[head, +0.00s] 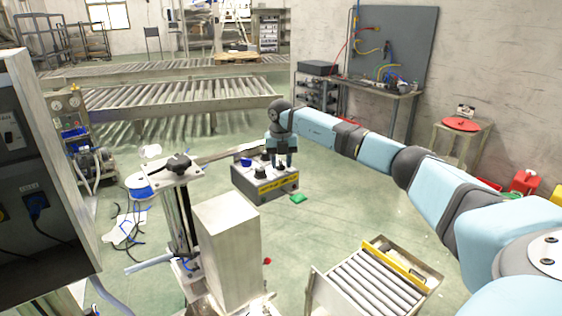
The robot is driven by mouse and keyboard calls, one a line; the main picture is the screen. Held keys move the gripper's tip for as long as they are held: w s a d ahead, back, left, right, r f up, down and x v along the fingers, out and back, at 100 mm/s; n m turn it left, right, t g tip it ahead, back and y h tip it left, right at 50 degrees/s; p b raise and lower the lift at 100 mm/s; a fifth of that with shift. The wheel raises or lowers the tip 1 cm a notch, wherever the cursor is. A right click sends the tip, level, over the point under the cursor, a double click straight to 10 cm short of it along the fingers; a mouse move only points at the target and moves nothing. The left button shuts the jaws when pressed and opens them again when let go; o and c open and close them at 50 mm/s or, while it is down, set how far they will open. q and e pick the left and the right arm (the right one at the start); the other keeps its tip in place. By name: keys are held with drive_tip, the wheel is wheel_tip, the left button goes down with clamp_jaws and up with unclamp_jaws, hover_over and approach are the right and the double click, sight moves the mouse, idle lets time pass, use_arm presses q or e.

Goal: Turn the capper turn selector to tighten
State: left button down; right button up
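A grey control box (250,185) with a yellow label strip on its front stands in the middle of the view. Its top carries dark knobs (260,173) and a blue part (246,162). The knobs are small here, and I cannot tell which is the turn selector or which way it points. My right gripper (282,163) points down over the right part of the box top. Its two dark fingers look apart, and whether they touch a knob is not clear. My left gripper is not in view.
A post with a black knob on top (178,162) and a tall pale block (228,250) stand in front of the box. A dark cabinet (35,180) fills the left edge. A short roller conveyor (370,285) lies at lower right. A green piece (298,198) lies beside the box.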

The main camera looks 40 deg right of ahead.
clamp_jaws()
drive_tip(key=shift+n, duration=0.3)
drive_tip(key=n, duration=0.4)
drive_tip(key=shift+d+r+n+p, duration=0.1)
drive_tip(key=shift+d+n+p, duration=0.1)
drive_tip(key=shift+n+p, duration=0.1)
drive_tip(key=n, duration=0.3)
drive_tip(key=shift+d+n, duration=0.1)
drive_tip(key=shift+n, duration=0.2)
drive_tip(key=shift+d+n, duration=0.15)
drive_tip(key=shift+n, duration=1.35)
unclamp_jaws()
